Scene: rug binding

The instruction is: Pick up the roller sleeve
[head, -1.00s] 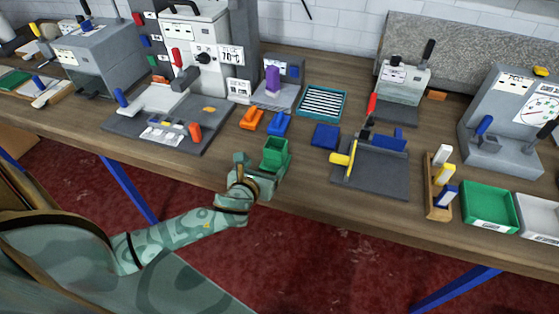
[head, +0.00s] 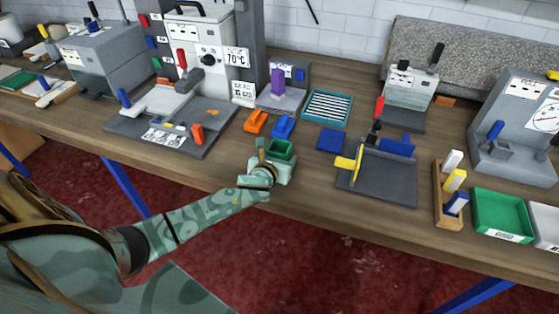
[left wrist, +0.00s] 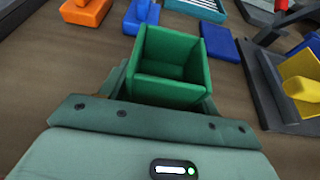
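I cannot tell for certain which thing is the roller sleeve. A green, hollow, square open-topped holder (head: 281,147) stands near the front edge of the workbench, and it fills the middle of the left wrist view (left wrist: 172,62). Its inside looks empty. My left gripper (head: 275,163) is low at the holder, with its fingers apart on either side of it; the fingers also show in the left wrist view (left wrist: 160,100). The holder's lower part is hidden by the gripper. A purple upright piece (head: 277,82) stands on a grey stand farther back. My right gripper is out of view.
Orange (head: 256,121) and blue (head: 284,126) blocks lie just behind the holder. A flat blue block (head: 330,139) and a dark fixture (head: 375,185) with a yellow part are to the right. A wooden rack (head: 440,207) and green tray (head: 490,204) are farther right.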

